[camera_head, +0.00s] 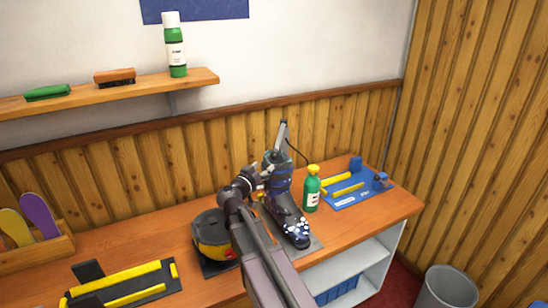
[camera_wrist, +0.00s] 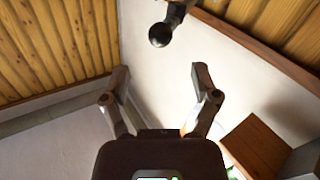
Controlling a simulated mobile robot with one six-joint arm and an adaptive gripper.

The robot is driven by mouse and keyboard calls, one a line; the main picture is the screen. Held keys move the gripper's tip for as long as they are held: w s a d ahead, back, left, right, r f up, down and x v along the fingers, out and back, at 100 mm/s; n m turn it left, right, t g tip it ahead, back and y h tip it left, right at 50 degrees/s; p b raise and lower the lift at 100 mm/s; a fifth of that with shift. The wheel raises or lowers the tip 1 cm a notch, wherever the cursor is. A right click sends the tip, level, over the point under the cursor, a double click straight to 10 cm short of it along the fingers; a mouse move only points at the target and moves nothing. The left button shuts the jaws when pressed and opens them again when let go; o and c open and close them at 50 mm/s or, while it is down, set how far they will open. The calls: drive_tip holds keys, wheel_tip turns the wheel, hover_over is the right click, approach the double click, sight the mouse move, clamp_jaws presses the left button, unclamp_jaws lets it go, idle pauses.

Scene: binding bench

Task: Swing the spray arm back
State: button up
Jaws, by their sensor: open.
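A grey bar (camera_head: 282,136), seemingly the spray arm, stands up behind a dark boot (camera_head: 285,205) on the bench, with a thin black cable at its right. My gripper (camera_head: 262,173) is just left of the boot's cuff and hides part of it. In the wrist view my gripper (camera_wrist: 161,86) is open, with nothing between its fingers. A dark round knob (camera_wrist: 160,35) on a short stem shows beyond the fingertips, apart from them. I cannot tell whether the knob belongs to the bar.
A green bottle with a yellow cap (camera_head: 312,189) stands close right of the boot. A blue mat (camera_head: 352,200) with yellow parts lies farther right. A black and yellow round device (camera_head: 211,236) stands left. A shelf (camera_head: 130,91) runs along the wall above.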

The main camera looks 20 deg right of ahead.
sight(272, 158)
drive_tip(key=x, duration=0.8)
drive_tip(key=shift+w+d, duration=0.1)
clamp_jaws()
